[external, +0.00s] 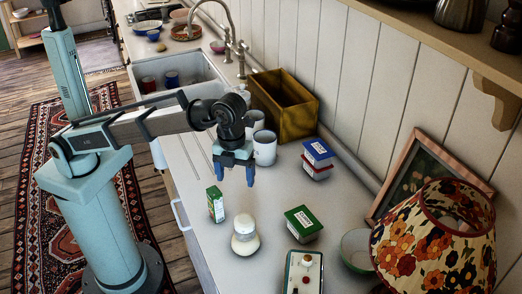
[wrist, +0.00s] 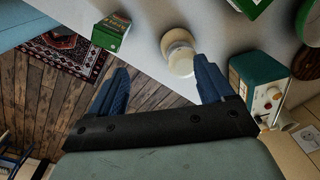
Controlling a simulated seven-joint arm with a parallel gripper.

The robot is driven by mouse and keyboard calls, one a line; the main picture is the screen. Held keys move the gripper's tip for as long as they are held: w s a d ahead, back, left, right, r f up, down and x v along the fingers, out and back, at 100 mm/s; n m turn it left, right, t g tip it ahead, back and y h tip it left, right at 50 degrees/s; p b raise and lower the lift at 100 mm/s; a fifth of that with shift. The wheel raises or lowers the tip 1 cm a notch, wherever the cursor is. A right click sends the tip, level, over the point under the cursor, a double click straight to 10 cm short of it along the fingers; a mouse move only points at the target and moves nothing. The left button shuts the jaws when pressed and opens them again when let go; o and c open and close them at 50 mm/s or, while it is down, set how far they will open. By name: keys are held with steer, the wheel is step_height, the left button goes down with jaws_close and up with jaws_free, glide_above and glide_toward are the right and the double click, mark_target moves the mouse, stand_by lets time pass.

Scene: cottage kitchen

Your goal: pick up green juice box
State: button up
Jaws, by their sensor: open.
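The green juice box (external: 215,204) stands upright on the white counter, near its front edge. In the wrist view, the green juice box (wrist: 111,33) is at the upper left, beyond the left finger. My gripper (external: 236,178) is open and empty, above the counter, to the right of the box and higher than it in the external view. In the wrist view, my gripper's blue fingers (wrist: 162,80) are spread apart with nothing between them. A white jar (external: 245,236) stands to the right of the juice box; the jar also shows in the wrist view (wrist: 180,55).
A green-lidded container (external: 303,223), a green and white device (external: 304,272), a bowl (external: 357,250) and a floral lamp (external: 435,240) stand to the right. Behind are white mugs (external: 265,148), a wooden box (external: 284,104) and stacked blue and red containers (external: 317,158). The sink is at the back.

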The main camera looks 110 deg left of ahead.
mark_target(215, 202)
steer(key=s+m, duration=0.1)
steer(key=s, duration=0.1)
steer(key=s+a+f+m, duration=0.1)
steer(key=s, duration=0.2)
steer(key=s+f, duration=0.1)
steer(key=s, duration=0.1)
steer(key=shift+s+a+m, duration=0.15)
steer(key=shift+a+m, duration=0.2)
steer(key=shift+m, duration=0.05)
steer(key=shift+s+m, duration=0.35)
steer(key=shift+m, duration=0.15)
steer(key=shift+s+f+m, duration=0.1)
steer(key=shift+m, duration=1.7)
steer(key=shift+s+f, duration=0.1)
steer(key=shift+f, duration=0.45)
steer(key=shift+a+f, duration=0.1)
steer(key=shift+f, duration=6.25)
steer(key=shift+r, duration=0.1)
steer(key=c, duration=1.2)
